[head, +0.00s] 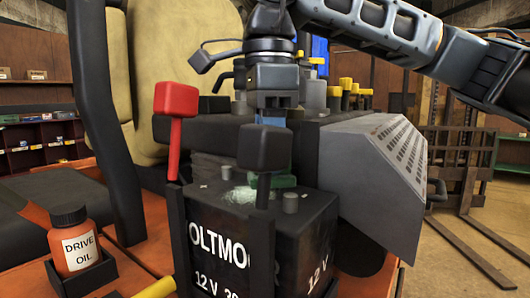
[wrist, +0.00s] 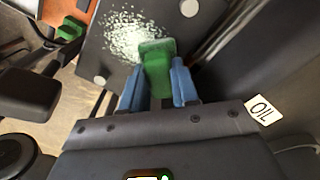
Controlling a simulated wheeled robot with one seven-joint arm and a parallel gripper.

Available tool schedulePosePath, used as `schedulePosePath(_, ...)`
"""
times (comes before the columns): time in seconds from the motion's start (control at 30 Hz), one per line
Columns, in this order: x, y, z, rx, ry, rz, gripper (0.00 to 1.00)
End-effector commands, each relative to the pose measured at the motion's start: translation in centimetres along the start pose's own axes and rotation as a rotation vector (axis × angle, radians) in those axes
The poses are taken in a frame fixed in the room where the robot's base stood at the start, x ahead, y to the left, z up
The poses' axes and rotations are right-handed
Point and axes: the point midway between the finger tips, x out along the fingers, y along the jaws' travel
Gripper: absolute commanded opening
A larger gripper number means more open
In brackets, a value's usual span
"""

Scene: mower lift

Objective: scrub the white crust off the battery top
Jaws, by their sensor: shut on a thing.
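The dark battery (head: 310,245) with white lettering stands in the middle of the head view. Its top (wrist: 95,52) fills the upper middle of the wrist view. White speckled crust (head: 238,195) lies on that top, beside a grey round terminal; it also shows in the wrist view (wrist: 128,35). My gripper (wrist: 159,75) has blue fingers shut on a green scrubbing block (wrist: 157,62). The block (head: 262,182) is at the battery top, its end at the crust's edge. I cannot tell whether it touches. A black lever knob partly hides fingers and block in the head view.
A red-knobbed lever (head: 175,105) and a black-knobbed lever (head: 265,150) rise in front of the battery. A drive oil bottle (head: 75,242) stands at left. A grey vented cover (head: 375,165) is close on the right. Several yellow-topped levers (head: 346,90) stand behind.

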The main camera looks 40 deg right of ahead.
Motion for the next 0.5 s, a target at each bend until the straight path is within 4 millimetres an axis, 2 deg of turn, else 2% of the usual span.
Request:
schedulePosePath(0.03,0.0,-0.6,-0.5,0.019,0.008,-0.010,0.05)
schedulePosePath(0.13,0.0,-0.3,-0.2,0.019,0.010,-0.011,0.05)
schedulePosePath(0.5,0.0,2.0,2.1,0.012,0.006,-0.009,0.05)
